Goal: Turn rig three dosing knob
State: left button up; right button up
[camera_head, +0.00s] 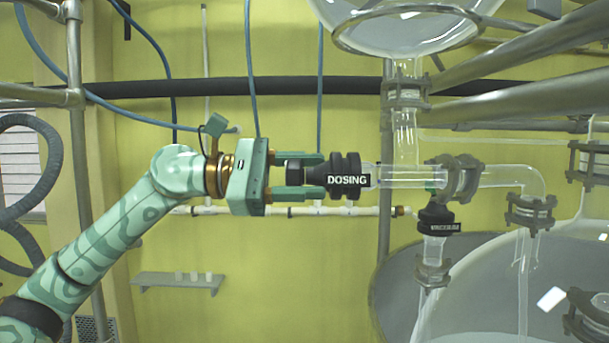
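The black dosing knob (348,181), marked "DOSING" in white, sits at the left end of a horizontal glass tube in the head view. My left gripper (315,177) reaches it from the left. Its two green fingers lie around the knob's left end, and a dark part of the knob shows between them. I cannot tell whether the fingers press on the knob or stand slightly apart from it. The fingers hide part of the knob's left end. My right gripper is not in view. No rig number is readable.
A round glass vessel (405,25) is above, and a large vessel (395,285) is at lower right. Metal pipes cross the upper right. A small wall shelf (178,282) is below my arm.

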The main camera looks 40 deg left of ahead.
pick_arm(q)
jog(key=shift+n, duration=0.3)
jog(key=m+p, duration=0.2)
jog(key=m, duration=3.1)
dwell(0.6)
jog(key=shift+f+p, duration=0.2)
jog(key=shift+p, duration=0.1)
jog(key=o, duration=1)
